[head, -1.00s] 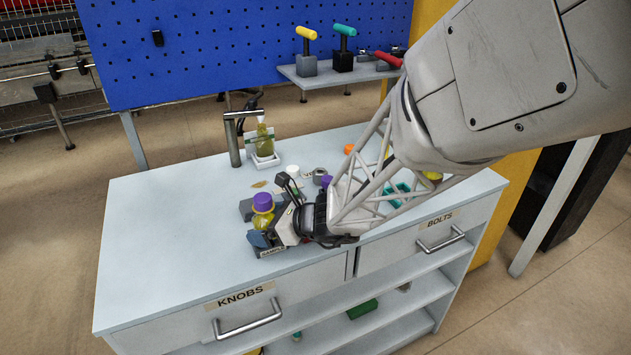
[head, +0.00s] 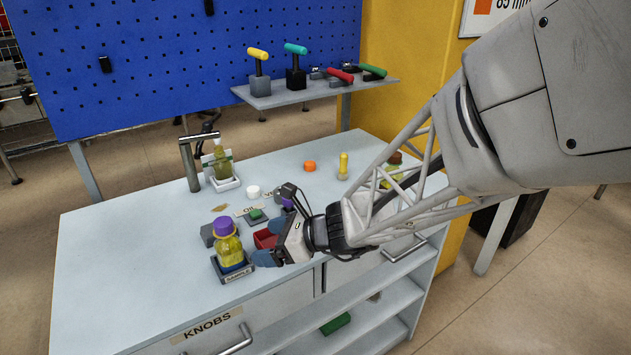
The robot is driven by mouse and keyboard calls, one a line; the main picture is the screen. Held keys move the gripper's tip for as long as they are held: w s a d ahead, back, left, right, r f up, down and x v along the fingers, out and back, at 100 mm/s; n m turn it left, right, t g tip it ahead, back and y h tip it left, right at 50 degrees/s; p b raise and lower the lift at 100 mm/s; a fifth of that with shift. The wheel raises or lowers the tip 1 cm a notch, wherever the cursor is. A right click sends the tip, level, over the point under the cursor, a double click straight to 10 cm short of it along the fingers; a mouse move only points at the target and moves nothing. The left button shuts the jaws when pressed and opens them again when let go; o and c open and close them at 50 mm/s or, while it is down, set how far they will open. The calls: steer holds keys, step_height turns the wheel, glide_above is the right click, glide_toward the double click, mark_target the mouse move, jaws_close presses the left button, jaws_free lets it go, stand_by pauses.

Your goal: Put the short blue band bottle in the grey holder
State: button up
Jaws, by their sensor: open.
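The short bottle (head: 228,246) has a purple cap, yellow contents and a blue band near its base. It stands upright in the dark grey holder (head: 236,276) with a SAMPLE label, at the front edge of the bench top. My gripper (head: 272,243) is open and empty just to the right of the bottle, with a gap between them. One blue fingertip shows low beside the holder; the other finger is partly hidden by the gripper's body.
Behind stand a yellow-green bottle in a white holder (head: 226,183) and a grey post (head: 189,165). A grey block (head: 208,235), red tray (head: 265,239), white cap (head: 253,192), orange cap (head: 310,165) and yellow cylinder (head: 343,165) are on the bench. The left bench top is clear.

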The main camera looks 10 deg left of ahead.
steer(key=shift+d+r, duration=0.2)
steer(key=shift+d, duration=0.2)
stand_by(0.6)
steer(key=s+d+r+n+t+h, duration=0.1)
steer(key=s+d+n+h, duration=0.3)
steer(key=d, duration=0.8)
steer(key=s+d+r+n+h, duration=0.4)
steer(key=d+n, duration=0.4)
steer(key=d, duration=0.5)
steer(key=s+d+r+n+t+h, duration=0.1)
steer(key=s+d+r+n+h, duration=0.2)
steer(key=d, duration=1)
steer(key=s+n+h, duration=0.2)
steer(key=s, duration=0.2)
steer(key=shift+s+d+n+t+h, duration=0.2)
steer(key=shift+s+n+t+h, duration=0.1)
steer(key=shift+n, duration=0.1)
